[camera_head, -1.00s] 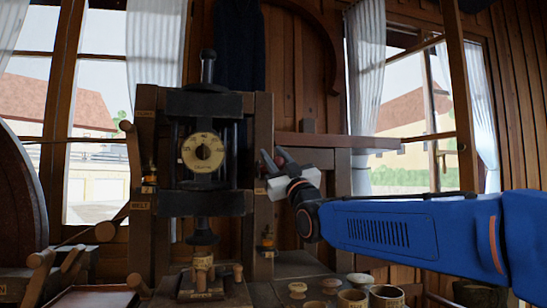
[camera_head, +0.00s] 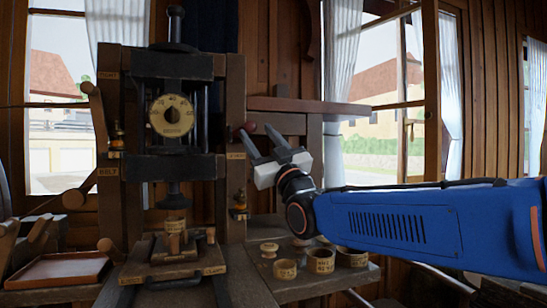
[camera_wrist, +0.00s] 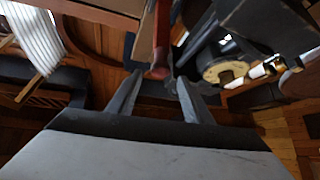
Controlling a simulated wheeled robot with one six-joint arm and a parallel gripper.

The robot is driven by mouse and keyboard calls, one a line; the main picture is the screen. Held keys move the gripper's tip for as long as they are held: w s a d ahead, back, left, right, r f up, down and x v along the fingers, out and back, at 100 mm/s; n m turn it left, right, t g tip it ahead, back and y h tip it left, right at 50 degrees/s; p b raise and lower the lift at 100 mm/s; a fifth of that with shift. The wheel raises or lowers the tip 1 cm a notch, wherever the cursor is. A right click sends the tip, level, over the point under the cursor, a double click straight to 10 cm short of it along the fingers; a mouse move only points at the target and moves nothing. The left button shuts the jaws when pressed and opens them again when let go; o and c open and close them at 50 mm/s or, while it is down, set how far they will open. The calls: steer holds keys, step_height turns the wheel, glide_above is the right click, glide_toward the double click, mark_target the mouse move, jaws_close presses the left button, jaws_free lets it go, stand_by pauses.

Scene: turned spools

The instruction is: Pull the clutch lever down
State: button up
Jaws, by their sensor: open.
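A red lever with a rounded end (camera_wrist: 158,70) shows in the wrist view, ahead of and roughly between my fingertips. In the head view a small dark red knob (camera_head: 249,127) shows at the right post of the machine, close by my fingertips; it seems to be the same lever. The small tag (camera_head: 235,155) below it is too small to read. My gripper (camera_head: 256,131) is open, with both fingers pointing toward the post. In the wrist view the gap between the fingers (camera_wrist: 158,84) holds nothing. I cannot tell whether a finger touches the lever.
The dark machine with a round dial (camera_head: 171,116) stands left of my gripper. A wooden shelf (camera_head: 310,106) runs to the right behind it. Below are a small knob (camera_head: 269,249) and several labelled round pots (camera_head: 321,261) on the bench. A tray (camera_head: 60,270) lies at left.

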steer(key=v, duration=0.8)
steer(key=shift+s+f, duration=0.2)
steer(key=shift+d, duration=0.15)
steer(key=s+d+f+m+g+h, duration=0.1)
steer(key=d+f+m+g+h, duration=0.15)
steer(key=d+f, duration=0.45)
steer(key=s+d+f+m+g+h, duration=0.1)
steer(key=d+f+m+g+h, duration=0.2)
steer(key=f, duration=0.8)
steer(key=s+d+f+m+g+h, duration=0.1)
steer(key=s+d+f+g+h, duration=0.1)
steer(key=d+f+h, duration=0.55)
steer(key=s+d+f+m+g, duration=0.1)
steer(key=s+d+f+g, duration=0.2)
steer(key=s+f, duration=0.7)
steer(key=s+d+f+m+g, duration=0.2)
steer(key=s+d+f+g, duration=0.2)
steer(key=s+f, duration=0.7)
steer(key=shift+s+d+f+g, duration=0.2)
steer(key=shift+d+g, duration=0.1)
steer(key=shift+g, duration=0.95)
steer(key=shift+w, duration=0.1)
